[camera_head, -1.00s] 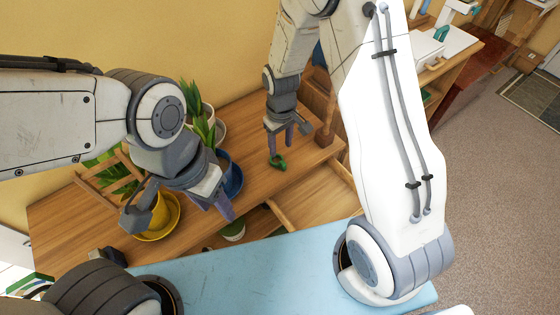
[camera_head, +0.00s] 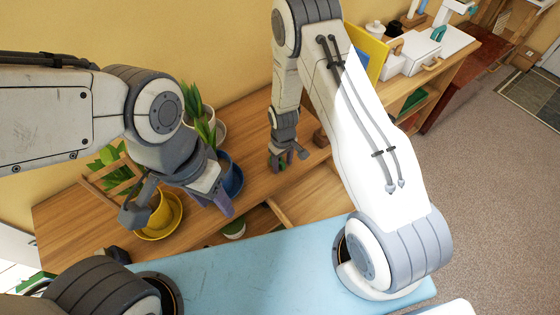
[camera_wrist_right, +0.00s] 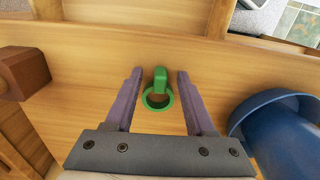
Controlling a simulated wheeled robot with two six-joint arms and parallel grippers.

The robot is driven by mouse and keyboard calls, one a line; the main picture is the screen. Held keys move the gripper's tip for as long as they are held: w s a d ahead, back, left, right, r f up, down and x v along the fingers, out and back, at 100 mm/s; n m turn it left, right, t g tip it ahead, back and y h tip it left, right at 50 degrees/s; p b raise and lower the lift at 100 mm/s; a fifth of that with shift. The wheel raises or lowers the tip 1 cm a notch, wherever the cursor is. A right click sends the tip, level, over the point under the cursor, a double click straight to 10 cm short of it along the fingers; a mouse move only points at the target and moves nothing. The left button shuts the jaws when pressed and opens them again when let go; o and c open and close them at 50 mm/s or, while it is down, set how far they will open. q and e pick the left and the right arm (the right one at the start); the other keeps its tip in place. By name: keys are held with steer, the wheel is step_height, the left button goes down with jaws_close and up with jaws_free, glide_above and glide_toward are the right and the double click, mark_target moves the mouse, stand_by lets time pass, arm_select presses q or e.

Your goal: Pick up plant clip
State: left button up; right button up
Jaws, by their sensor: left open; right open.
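The green plant clip (camera_wrist_right: 158,91), a ring with a short tab, lies on the wooden table top in the right wrist view. My right gripper (camera_wrist_right: 157,85) is open, with one purple finger on each side of the clip and a gap to both. In the head view my right gripper (camera_head: 279,164) is low over the table, and the clip is mostly hidden by it. My left gripper (camera_head: 224,203) is open and empty above the table, near the potted plants.
A blue pot (camera_wrist_right: 281,127) stands close to the right gripper. A brown wooden block (camera_wrist_right: 24,73) is on its other side. A yellow pot (camera_head: 160,216) stands on a saucer at the left. An open drawer (camera_head: 309,193) is below the table edge.

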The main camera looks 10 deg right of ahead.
steer(key=shift+f, duration=0.15)
jaws_close()
